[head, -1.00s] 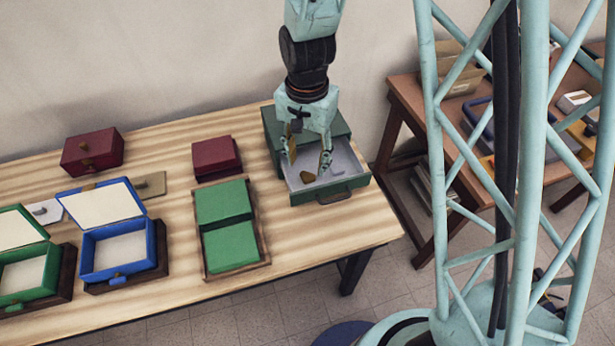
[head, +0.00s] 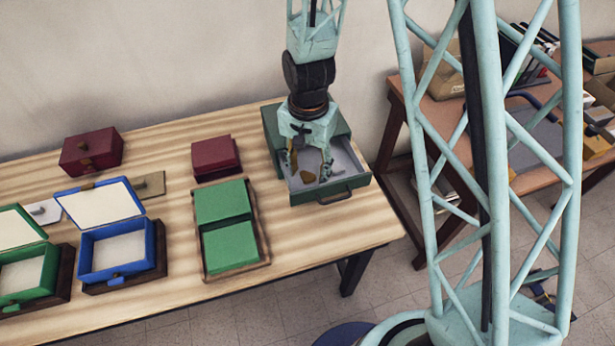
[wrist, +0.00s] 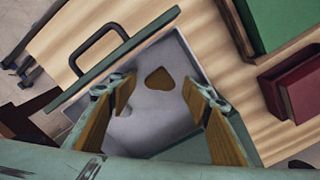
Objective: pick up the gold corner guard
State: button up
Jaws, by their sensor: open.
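The gold corner guard (wrist: 160,79) is a small flat gold piece lying on the light floor of the open drawer (wrist: 178,58). In the head view the gold corner guard (head: 307,177) lies near the drawer's front left, inside the green cabinet's pulled-out drawer (head: 336,197). My gripper (head: 308,168) is open above the drawer and points down. In the wrist view my gripper (wrist: 160,92) has its fingers spread wide, with the guard between and beyond the tips, touching neither. A small grey piece (wrist: 123,111) lies by the left finger, partly hidden.
The drawer's front wall and dark handle (head: 336,198) stand close to my gripper. An open blue box (head: 118,250) stands farther left. Bare tabletop (head: 330,232) lies in front.

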aim_at(308, 175)
dwell(0.4)
jog(key=c, duration=0.8)
jog(key=shift+r, duration=0.2)
notch_tip(308, 175, up, 10)
jog(key=p, duration=0.1)
jog(key=shift+f, duration=0.2)
dwell(0.8)
